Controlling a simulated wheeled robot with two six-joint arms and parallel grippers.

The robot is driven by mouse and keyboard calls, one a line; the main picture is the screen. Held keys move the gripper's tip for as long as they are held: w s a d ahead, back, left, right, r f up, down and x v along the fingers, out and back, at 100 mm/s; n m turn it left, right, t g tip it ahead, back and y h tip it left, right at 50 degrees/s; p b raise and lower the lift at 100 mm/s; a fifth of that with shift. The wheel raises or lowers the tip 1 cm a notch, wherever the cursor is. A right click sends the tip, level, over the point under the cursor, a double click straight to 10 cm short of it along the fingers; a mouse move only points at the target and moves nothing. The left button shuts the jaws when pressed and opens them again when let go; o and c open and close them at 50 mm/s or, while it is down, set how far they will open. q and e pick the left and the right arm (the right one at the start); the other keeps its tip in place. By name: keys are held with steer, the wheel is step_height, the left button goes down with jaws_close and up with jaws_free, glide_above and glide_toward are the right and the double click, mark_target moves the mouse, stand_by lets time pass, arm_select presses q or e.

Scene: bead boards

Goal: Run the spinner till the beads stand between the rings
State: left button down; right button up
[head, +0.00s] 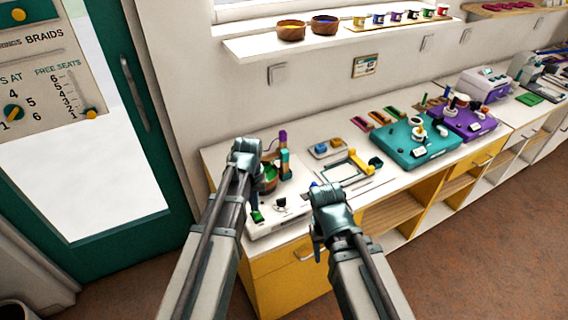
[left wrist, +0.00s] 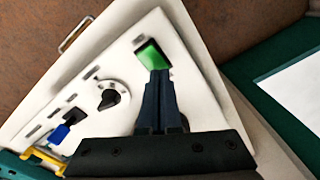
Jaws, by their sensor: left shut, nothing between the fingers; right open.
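The spinner machine has a white base (head: 297,214) on the counter, with a bowl (head: 270,178) that is partly hidden behind my left arm. A post in purple, green and orange (head: 284,156) stands beside the bowl. The panel shows in the left wrist view with a bright green button (left wrist: 151,55), a black dial (left wrist: 110,98) and a blue switch (left wrist: 61,132). My left gripper (left wrist: 158,74) is shut and empty, its tips at the green button's edge; I cannot tell if they press it. My right gripper (head: 326,192) is open, right of the machine. Beads and rings are too small to make out.
A teal case (head: 416,148) and a purple case (head: 465,122) stand further right. The wall with a shelf (head: 345,38) is behind.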

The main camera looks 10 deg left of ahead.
arm_select(q)
steer(key=shift+r+p, duration=1.9)
steer(key=shift+r, duration=0.35)
steer(key=shift+f, duration=0.1)
steer(key=s+d+m+y, duration=0.1)
steer(key=s+d+m, duration=0.3)
steer(key=s+d, duration=0.6)
steer(key=s, duration=0.4)
steer(key=shift+s+d+m, duration=0.15)
steer(key=shift+d+m, duration=0.1)
steer(key=shift+m, duration=0.05)
